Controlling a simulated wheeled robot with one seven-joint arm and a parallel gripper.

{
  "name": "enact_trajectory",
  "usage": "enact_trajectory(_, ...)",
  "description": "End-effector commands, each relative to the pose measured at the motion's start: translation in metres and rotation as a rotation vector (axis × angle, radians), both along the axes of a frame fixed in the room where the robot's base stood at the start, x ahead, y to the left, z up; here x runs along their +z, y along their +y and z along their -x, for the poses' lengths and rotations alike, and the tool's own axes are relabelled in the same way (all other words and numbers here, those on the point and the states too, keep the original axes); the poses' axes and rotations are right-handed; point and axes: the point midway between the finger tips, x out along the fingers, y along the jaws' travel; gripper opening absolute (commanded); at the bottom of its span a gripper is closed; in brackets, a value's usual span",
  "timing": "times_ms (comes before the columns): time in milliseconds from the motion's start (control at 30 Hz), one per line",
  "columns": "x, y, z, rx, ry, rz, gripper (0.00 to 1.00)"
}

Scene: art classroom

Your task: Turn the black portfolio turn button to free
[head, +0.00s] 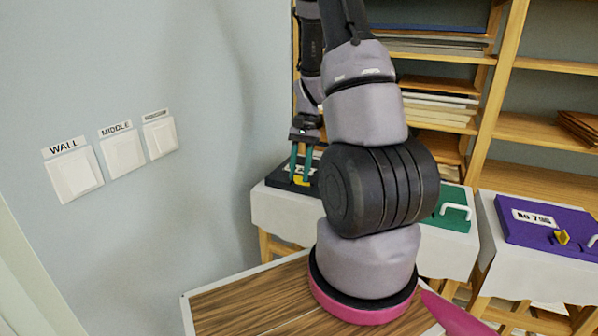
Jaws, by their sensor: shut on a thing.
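The black portfolio (279,178) lies on a white-covered stand at the back, left of centre, partly hidden behind my arm. Its yellow turn button (301,181) shows low between the teal fingers. My gripper (301,177) points down at the portfolio and is shut on the turn button. The button's exact angle is too small to tell. The rest of the black portfolio, to the right, is hidden by my arm.
A green portfolio (455,208) and a purple portfolio (548,224) lie to the right on white-covered stands. Wooden shelves (505,80) stand behind. Labelled switches (122,153) are on the left wall.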

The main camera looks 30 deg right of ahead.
Motion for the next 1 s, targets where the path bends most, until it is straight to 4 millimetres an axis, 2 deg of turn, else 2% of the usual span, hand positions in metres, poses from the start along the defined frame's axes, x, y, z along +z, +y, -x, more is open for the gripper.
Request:
enact_trajectory(667,-0.0001,0.0001,0.0005,-0.06,0.0,-0.001,0.0)
enact_trajectory(700,0.0,0.0,0.0004,-0.06,0.0,0.0,0.49)
enact_trajectory(733,0.0,0.0,0.0004,-0.06,0.0,0.0,0.6)
enact_trajectory(767,0.0,0.0,0.0005,-0.06,0.0,0.0,0.68)
enact_trajectory(1000,0.0,-0.0001,0.0004,-0.059,0.0,0.0,0.68)
